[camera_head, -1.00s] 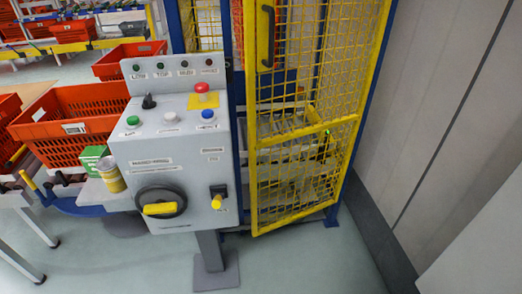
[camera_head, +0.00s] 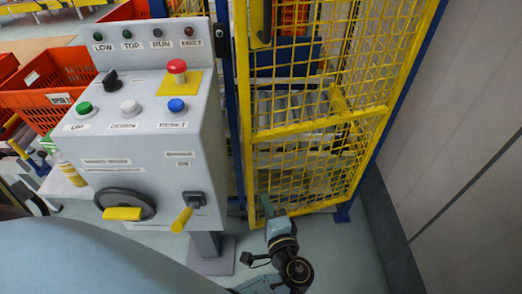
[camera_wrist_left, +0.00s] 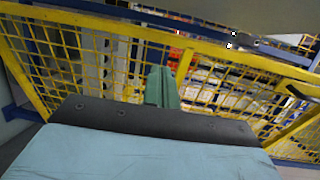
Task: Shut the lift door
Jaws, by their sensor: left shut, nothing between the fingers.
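The lift door (camera_head: 300,130) is a yellow-framed mesh panel in the middle of the head view, with a dark handle near its upper left edge. Its free left edge stands a little out from the blue post (camera_head: 240,110), so it looks ajar; the exact gap is hard to judge. My left gripper (camera_head: 265,203) is low at the door's bottom left corner, fingers shut and empty. In the left wrist view its green fingers (camera_wrist_left: 161,88) point at the yellow mesh (camera_wrist_left: 215,85); whether they touch it I cannot tell. My right gripper is not in view.
A grey control box (camera_head: 150,150) with buttons, a black wheel and a yellow-handled switch stands just left of the door. Orange totes (camera_head: 60,85) are behind it at the left. A grey wall (camera_head: 460,130) closes the right side. Some floor is free before the door.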

